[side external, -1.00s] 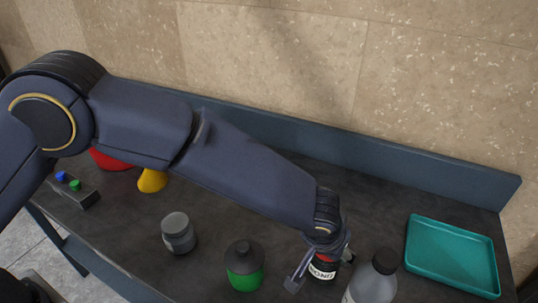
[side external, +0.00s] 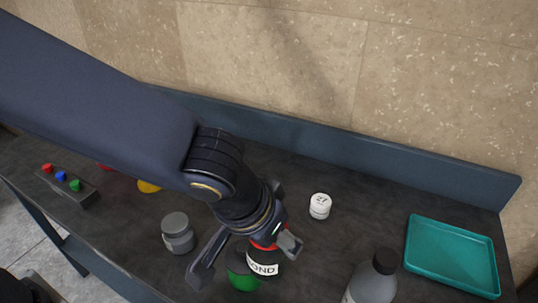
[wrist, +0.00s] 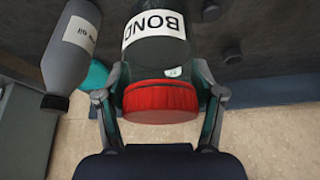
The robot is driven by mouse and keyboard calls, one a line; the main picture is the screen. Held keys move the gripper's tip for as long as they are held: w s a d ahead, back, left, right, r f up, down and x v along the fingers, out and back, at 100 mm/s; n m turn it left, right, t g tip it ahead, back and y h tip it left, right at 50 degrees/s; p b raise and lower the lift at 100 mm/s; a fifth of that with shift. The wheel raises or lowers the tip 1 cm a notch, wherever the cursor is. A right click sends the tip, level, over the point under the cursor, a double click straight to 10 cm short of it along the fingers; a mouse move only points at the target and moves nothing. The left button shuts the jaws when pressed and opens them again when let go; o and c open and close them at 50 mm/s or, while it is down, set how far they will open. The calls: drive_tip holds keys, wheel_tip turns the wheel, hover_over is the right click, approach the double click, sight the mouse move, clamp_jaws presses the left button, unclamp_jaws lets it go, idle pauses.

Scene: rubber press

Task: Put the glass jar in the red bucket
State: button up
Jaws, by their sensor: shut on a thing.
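A dark jar with a red lid and a white BOND label (side external: 262,268) is between the fingers of my gripper (side external: 240,258). In the wrist view the same jar (wrist: 157,52) shows its red lid close to my palm, with a finger on each side of the lid. My gripper is shut on it. The jar looks raised off the bench, in front of a green container (side external: 240,283) that it partly hides. The red bucket (side external: 104,166) is at the back left, mostly hidden behind my arm; only a sliver of red shows.
A yellow object (side external: 148,187) sits beside the bucket. A grey jar (side external: 178,234), small white jar (side external: 320,206), grey bottle (side external: 374,280) and teal tray (side external: 450,222) stand on the bench. A button box (side external: 70,184) is at the left; a raised edge (side external: 400,168) runs behind.

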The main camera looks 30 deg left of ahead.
drive_tip(key=shift+s+a+r, duration=0.2)
drive_tip(key=shift+s+r, duration=0.1)
drive_tip(key=shift+r, duration=0.1)
wheel_tip(320, 180, up, 5)
drive_tip(key=shift+s+a+r, duration=0.15)
drive_tip(key=w+a+n+y, duration=0.3)
drive_tip(key=w+a+n, duration=0.5)
drive_tip(key=w+a, duration=1.25)
drive_tip(key=a+n+g+y, duration=0.35)
drive_tip(key=a+n, duration=0.55)
drive_tip(key=a, duration=3.2)
drive_tip(key=shift+h, duration=0.45)
drive_tip(key=shift+a+f, duration=0.2)
drive_tip(key=shift+f, duration=8.6)
